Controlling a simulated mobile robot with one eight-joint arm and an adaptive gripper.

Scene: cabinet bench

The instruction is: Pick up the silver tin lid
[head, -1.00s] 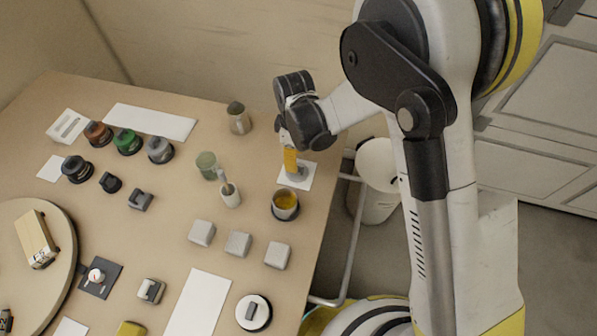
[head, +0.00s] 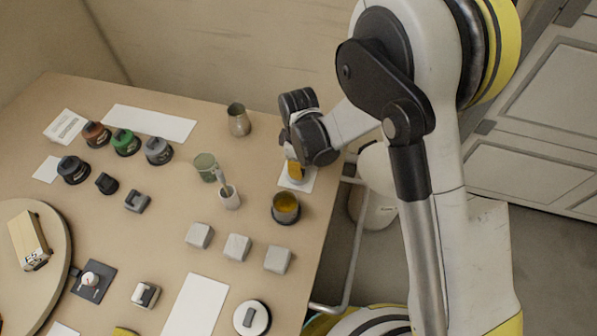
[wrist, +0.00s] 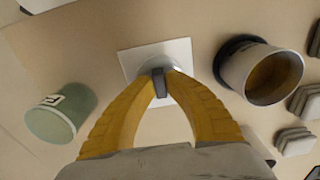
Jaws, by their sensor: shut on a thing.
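The silver tin lid (wrist: 150,65) is a round grey disc with a dark upright knob (wrist: 160,83). In the wrist view it is over a white square card (wrist: 130,59) near the bench's right edge; I cannot tell whether it touches the card. My gripper (wrist: 160,76) has its two yellow fingers closed on the knob from either side. In the head view, my gripper (head: 295,172) points down over the same card (head: 310,180), and its fingers and wrist mostly hide the lid.
A dark-based cup with amber contents (head: 286,208) stands just in front of the card. A green-grey tin (head: 205,166) and a white cup with a tool (head: 229,199) stand left. Several grey blocks (head: 237,247) lie nearer. The bench's right edge is close.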

